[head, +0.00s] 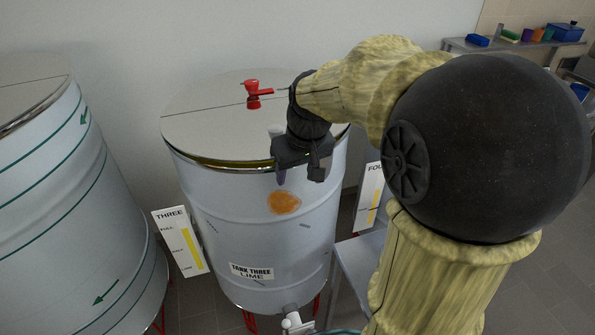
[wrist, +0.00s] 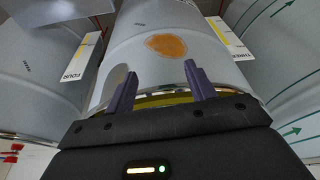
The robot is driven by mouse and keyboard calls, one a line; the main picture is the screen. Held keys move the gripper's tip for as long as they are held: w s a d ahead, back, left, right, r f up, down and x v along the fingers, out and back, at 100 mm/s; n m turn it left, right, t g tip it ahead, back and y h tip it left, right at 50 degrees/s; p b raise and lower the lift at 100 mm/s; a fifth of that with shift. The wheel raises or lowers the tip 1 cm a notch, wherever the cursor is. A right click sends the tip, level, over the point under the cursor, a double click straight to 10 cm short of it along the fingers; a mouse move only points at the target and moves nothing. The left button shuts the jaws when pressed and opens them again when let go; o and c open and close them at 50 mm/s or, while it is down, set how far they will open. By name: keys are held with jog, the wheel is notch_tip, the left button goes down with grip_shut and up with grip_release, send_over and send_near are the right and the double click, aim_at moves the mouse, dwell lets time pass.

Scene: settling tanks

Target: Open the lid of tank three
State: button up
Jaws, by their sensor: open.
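Tank three (head: 255,215) is a pale grey drum with an orange stain and a label reading "TANK THREE LIME". Its lid (head: 215,135) lies flat and closed on the top, with a seam across it and a brassy rim. A red valve (head: 254,95) stands on the top near the seam. My gripper (head: 300,177) is open and empty at the front right of the lid's rim, fingers pointing down. In the wrist view its two purple fingers (wrist: 160,85) straddle part of the brassy rim (wrist: 160,100). A pale rounded tab (wrist: 117,82) shows beside the left finger; contact is unclear.
Another tank (head: 60,190) with green bands stands at the left. Level gauges marked THREE (head: 180,242) and FOUR (head: 370,198) flank tank three. A grey stand (head: 358,275) is at its lower right. A shelf (head: 515,46) with coloured containers is at the back right.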

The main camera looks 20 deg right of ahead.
jog(key=shift+f, duration=0.15)
jog(key=shift+c, duration=0.2)
jog(key=s+a+f+m, duration=0.1)
jog(key=s+f, duration=0.9)
jog(key=f, duration=0.2)
jog(key=shift+s+a+f+g+h, duration=0.2)
jog(key=shift+s+f+g+h, duration=0.1)
jog(key=shift+s+g, duration=0.1)
